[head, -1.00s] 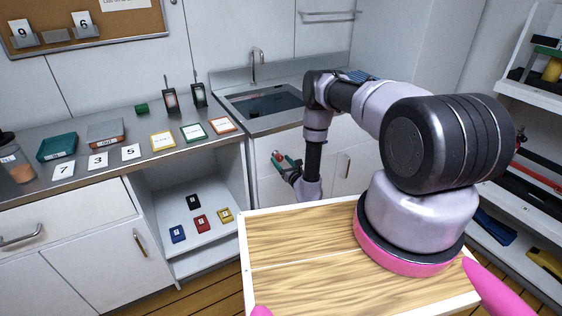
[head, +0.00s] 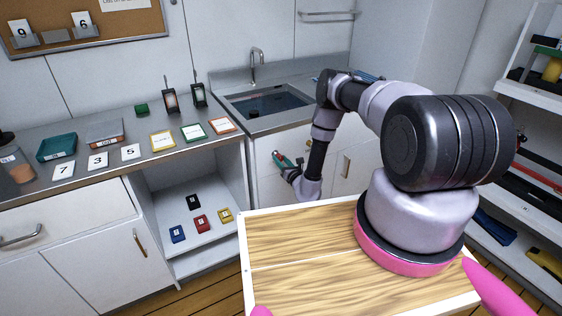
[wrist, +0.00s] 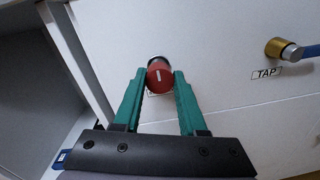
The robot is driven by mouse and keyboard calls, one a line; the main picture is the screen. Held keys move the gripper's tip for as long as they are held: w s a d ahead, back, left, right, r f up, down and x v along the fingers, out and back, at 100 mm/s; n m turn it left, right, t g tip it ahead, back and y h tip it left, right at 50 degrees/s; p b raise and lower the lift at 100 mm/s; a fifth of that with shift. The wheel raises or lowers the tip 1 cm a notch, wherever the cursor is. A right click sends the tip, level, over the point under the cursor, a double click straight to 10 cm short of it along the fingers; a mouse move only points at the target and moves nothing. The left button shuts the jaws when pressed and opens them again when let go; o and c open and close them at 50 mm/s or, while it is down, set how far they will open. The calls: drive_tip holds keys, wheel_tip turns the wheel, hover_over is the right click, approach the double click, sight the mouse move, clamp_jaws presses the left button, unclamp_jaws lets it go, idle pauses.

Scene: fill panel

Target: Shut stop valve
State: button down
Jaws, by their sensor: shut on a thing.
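The stop valve appears as a round red knob (wrist: 159,76) with a white line on its face, on the white cabinet front in the wrist view. The line looks close to upright in that view. My gripper (wrist: 159,82) has its green fingers on either side of the knob and is shut on it. In the head view my gripper (head: 280,159) is small, at the cabinet front below the sink.
A brass fitting (wrist: 281,49) with a blue handle or hose is right of the knob, above a TAP label (wrist: 267,73). An open shelf with several small coloured boxes is left of the gripper. The sink (head: 268,105) is above it; a shelf rack stands at right.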

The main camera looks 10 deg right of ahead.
drive_tip(key=shift+s, duration=0.1)
drive_tip(key=shift+c, duration=2.4)
unclamp_jaws()
drive_tip(key=v, duration=1)
drive_tip(key=shift+s, duration=0.35)
drive_tip(key=shift+d, duration=0.1)
